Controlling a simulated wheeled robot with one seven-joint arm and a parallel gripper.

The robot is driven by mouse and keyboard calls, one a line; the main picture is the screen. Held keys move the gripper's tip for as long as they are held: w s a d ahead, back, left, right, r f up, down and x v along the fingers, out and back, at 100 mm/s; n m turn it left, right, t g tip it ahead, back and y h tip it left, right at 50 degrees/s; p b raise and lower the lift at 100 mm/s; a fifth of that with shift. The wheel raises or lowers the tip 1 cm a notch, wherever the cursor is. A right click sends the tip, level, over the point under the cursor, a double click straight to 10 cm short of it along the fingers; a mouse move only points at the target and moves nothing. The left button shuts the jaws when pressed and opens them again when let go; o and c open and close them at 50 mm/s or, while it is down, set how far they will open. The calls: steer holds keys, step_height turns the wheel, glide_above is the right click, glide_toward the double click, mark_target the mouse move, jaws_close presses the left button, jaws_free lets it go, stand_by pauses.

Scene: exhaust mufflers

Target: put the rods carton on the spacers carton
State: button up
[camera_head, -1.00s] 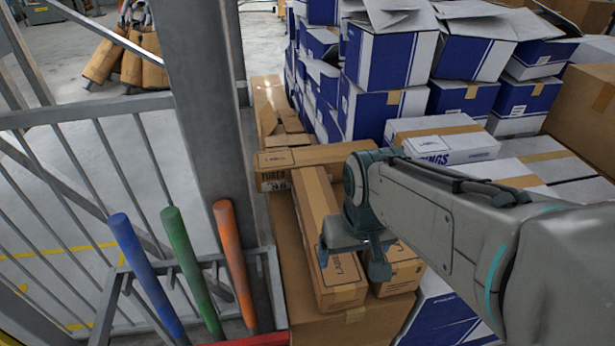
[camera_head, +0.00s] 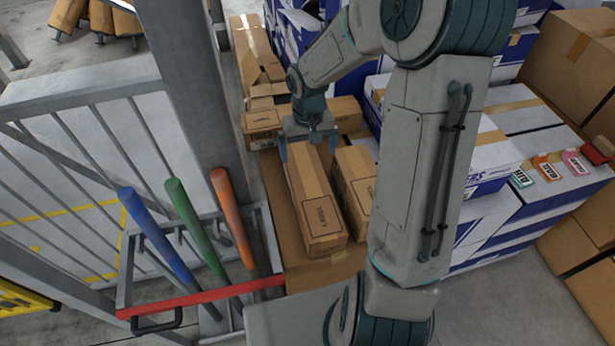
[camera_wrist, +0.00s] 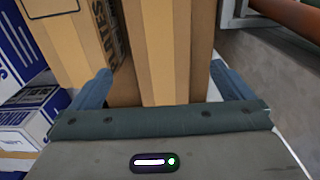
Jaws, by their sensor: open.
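Two long brown cartons lie side by side on a larger brown box: a left one (camera_head: 313,205) and a shorter-looking right one (camera_head: 355,180). A third long carton (camera_head: 262,125) lies crosswise behind them. I cannot read which is rods or spacers. My gripper (camera_head: 308,146) is open over the far end of the left carton, one finger at each side. In the wrist view my gripper (camera_wrist: 160,72) has the taped left carton (camera_wrist: 172,50) between its fingers, with no clear grip. The lettered right carton (camera_wrist: 75,40) is beside it.
A grey post (camera_head: 205,110) and railing stand at the left. Blue, green and orange (camera_head: 232,215) rods stand in a red-edged rack (camera_head: 200,298). Blue-and-white boxes (camera_head: 500,140) are stacked at the right, with small coloured labelled packs (camera_head: 548,168) on top.

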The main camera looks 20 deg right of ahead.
mark_target(308, 175)
steer(key=f, duration=1.4)
steer(key=shift+w, duration=0.2)
steer(key=shift+c, duration=0.3)
steer(key=shift+r, duration=0.1)
steer(key=c, duration=1.5)
